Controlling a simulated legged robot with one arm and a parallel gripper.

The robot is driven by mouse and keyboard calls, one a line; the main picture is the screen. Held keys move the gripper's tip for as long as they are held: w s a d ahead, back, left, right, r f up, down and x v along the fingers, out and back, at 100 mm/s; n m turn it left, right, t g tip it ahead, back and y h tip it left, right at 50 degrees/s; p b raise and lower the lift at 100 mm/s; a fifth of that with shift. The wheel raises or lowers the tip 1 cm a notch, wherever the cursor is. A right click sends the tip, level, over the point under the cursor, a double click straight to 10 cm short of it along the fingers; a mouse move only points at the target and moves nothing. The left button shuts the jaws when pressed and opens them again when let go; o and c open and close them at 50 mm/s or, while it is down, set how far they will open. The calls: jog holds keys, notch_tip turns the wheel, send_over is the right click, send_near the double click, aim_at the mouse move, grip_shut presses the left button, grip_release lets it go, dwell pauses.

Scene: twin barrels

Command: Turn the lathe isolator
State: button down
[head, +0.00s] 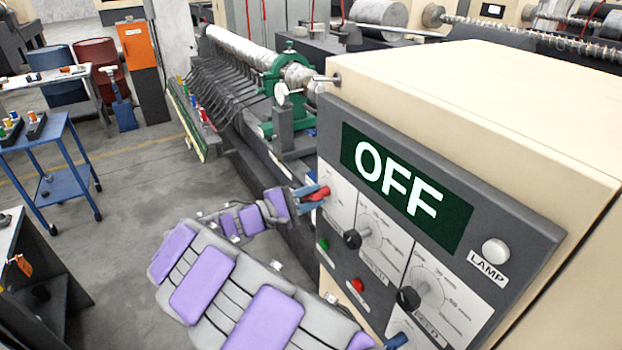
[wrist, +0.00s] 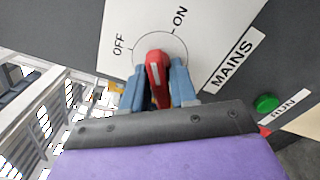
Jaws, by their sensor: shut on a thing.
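The lathe isolator is a red handle (wrist: 156,70) on a white plate (wrist: 120,30) marked OFF, ON and MAINS. In the wrist view, my gripper (wrist: 160,84) has one blue finger on each side of the handle and is shut on it. The handle's white line points up the picture, between the OFF and ON marks. In the head view, the red handle (head: 319,193) is at the panel's left edge, with my gripper (head: 308,194) at it. The large display (head: 398,186) on the panel reads OFF.
Black speed knobs (head: 408,298) and a red button (head: 357,286) sit on the panel close to my arm. A green RUN button (wrist: 266,103) is beside the mains plate. A lamp (head: 495,251) is at the right. Open floor (head: 150,180) lies left, with a blue trolley (head: 50,150).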

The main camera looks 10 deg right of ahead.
jog(key=n+p, duration=0.5)
jog(key=p, duration=0.3)
jog(key=shift+r+n+p, duration=0.15)
jog(key=shift+n+p, duration=0.15)
jog(key=n+p, duration=0.2)
jog(key=p, duration=0.1)
jog(key=n+p, duration=0.3)
jog(key=shift+f+n, duration=0.2)
jog(key=shift+n, duration=0.1)
jog(key=shift+a, duration=0.1)
jog(key=shift+w+r, duration=0.1)
jog(key=shift+r, duration=0.1)
dwell(0.8)
jog(key=c, duration=1.1)
grip_release()
jog(key=shift+f, duration=0.1)
jog(key=shift+a, duration=0.1)
jog(key=b+v, duration=0.1)
jog(key=v, duration=1.6)
jog(key=shift+a+b, duration=0.25)
jog(key=shift+b, duration=0.1)
